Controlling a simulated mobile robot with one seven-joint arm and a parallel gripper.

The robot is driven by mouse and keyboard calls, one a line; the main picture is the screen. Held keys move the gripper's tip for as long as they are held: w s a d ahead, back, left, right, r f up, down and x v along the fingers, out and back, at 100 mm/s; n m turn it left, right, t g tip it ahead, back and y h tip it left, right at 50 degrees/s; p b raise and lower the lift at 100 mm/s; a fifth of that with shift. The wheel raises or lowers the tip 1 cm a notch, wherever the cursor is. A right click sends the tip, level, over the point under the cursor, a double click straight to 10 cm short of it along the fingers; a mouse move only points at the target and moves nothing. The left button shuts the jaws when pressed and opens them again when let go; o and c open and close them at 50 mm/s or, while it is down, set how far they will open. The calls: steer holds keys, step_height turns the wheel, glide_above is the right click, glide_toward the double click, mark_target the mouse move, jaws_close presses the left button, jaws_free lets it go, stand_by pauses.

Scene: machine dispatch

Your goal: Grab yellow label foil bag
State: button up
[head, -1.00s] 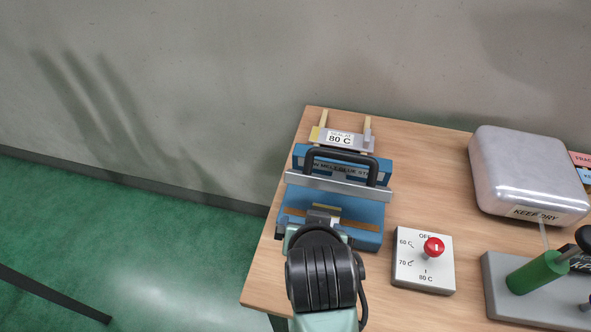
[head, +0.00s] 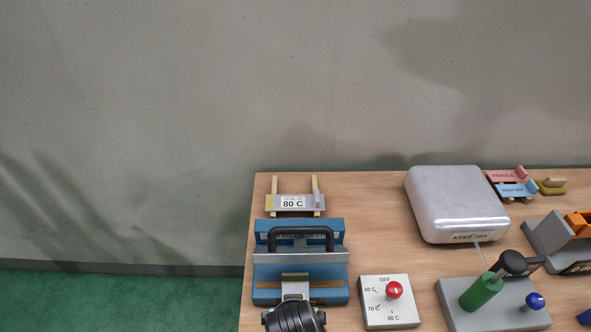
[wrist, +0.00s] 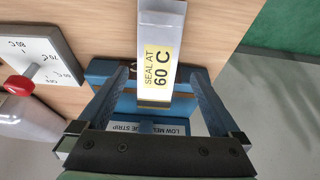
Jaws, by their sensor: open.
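A silver foil bag (wrist: 160,30) with a yellow label reading "SEAL AT 60 C" (wrist: 158,70) shows in the wrist view. It lies over the blue sealing machine (wrist: 105,70). My gripper (wrist: 158,78) is open, with one finger on each side of the bag in the picture; a gap shows on both sides. I cannot tell whether the fingertips are level with it. In the head view, a silver and tan piece (head: 295,283) shows at the front of the sealing machine (head: 264,240), just above my dark wrist; my fingers are hidden there.
A rack behind the sealing machine holds a silver piece labelled "80 C" (head: 293,202). Right of the machine is a dial box (head: 372,318) with a red knob (head: 394,290).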

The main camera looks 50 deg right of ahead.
mark_target(292, 283)
steer(key=shift+d+p+x, duration=0.15)
steer(key=shift+p+x, duration=0.1)
steer(key=shift+x, duration=1.2)
steer(key=shift+d+p+x, duration=0.15)
steer(key=shift+p+x, duration=0.1)
steer(key=shift+x, duration=1.15)
steer(key=shift+r, duration=0.1)
steer(key=shift+c, duration=0.2)
steer(key=c, duration=1.4)
steer(key=shift+o, duration=0.2)
steer(key=shift+r, duration=0.15)
